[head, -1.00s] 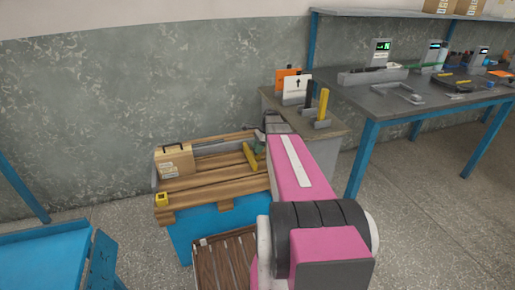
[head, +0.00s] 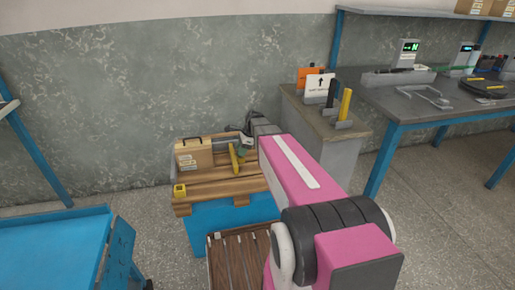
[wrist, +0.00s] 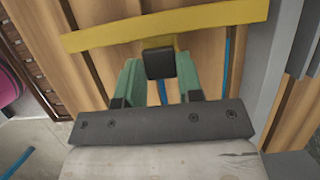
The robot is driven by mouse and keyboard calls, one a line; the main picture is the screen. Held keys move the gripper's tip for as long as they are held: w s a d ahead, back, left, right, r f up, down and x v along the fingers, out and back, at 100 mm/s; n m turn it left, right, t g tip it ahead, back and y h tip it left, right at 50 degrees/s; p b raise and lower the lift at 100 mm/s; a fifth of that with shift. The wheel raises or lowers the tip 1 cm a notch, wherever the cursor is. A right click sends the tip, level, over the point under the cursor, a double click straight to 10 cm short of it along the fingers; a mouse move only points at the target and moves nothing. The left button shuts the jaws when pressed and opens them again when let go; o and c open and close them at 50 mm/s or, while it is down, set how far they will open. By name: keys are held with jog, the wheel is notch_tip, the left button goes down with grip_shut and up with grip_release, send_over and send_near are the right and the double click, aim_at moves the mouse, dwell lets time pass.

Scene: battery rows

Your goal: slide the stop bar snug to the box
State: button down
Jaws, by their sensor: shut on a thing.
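The box (head: 194,154), light brown with a dark handle on top, stands at the left of the slatted wooden bench top (head: 215,186). The stop bar (head: 233,160) is a yellow bar lying across the slats to the right of the box, with a small gap between them. In the wrist view the stop bar (wrist: 165,27) crosses the top, with a black knob (wrist: 159,63) on its near side. My gripper (wrist: 160,82), with green fingers, is shut on this knob. In the head view my gripper (head: 245,145) is right of the bar, partly hidden by my wrist. The box is not in the wrist view.
A small yellow block (head: 179,190) sits at the bench's front left corner. A grey rail runs along the back of the bench. A slatted crate (head: 240,262) is below in front. A side cabinet (head: 320,125) with signs and upright bars stands to the right.

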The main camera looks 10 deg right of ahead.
jog(key=a, duration=0.7)
jog(key=shift+a, duration=0.2)
jog(key=c, duration=0.8)
grip_release()
jog(key=shift+o, duration=0.2)
jog(key=v, duration=1.1)
jog(key=shift+f, duration=0.1)
